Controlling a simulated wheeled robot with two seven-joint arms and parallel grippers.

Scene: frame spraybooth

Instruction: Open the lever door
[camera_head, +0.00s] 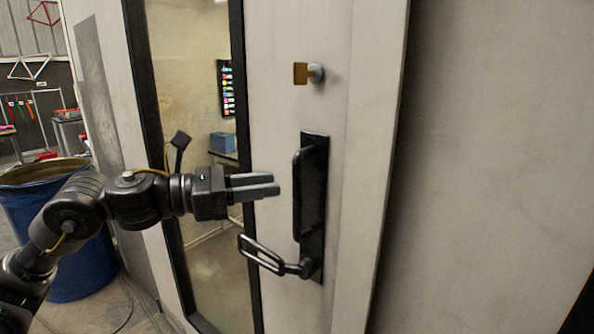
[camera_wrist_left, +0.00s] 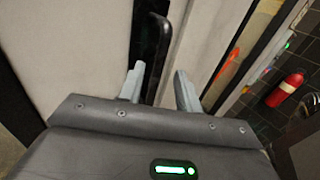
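The pale door (camera_head: 350,210) has a tall glass window and a black handle plate (camera_head: 315,200) with an upright pull bar. The black looped lever (camera_head: 265,254) sticks out to the left from the plate's foot and slopes slightly. My left gripper (camera_head: 277,184) is level with the pull bar, a little to its left and above the lever, and holds nothing. In the left wrist view its two grey fingers (camera_wrist_left: 158,85) stand apart, with the black pull bar (camera_wrist_left: 158,55) showing ahead between them. The lever is not clearly visible there. My right gripper is not in view.
A brass-coloured key or tag on a lock (camera_head: 308,73) sits above the handle. A blue barrel (camera_head: 85,265) stands left, behind my left arm. A red fire extinguisher (camera_wrist_left: 285,90) shows at right in the wrist view. The wall right of the door is bare.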

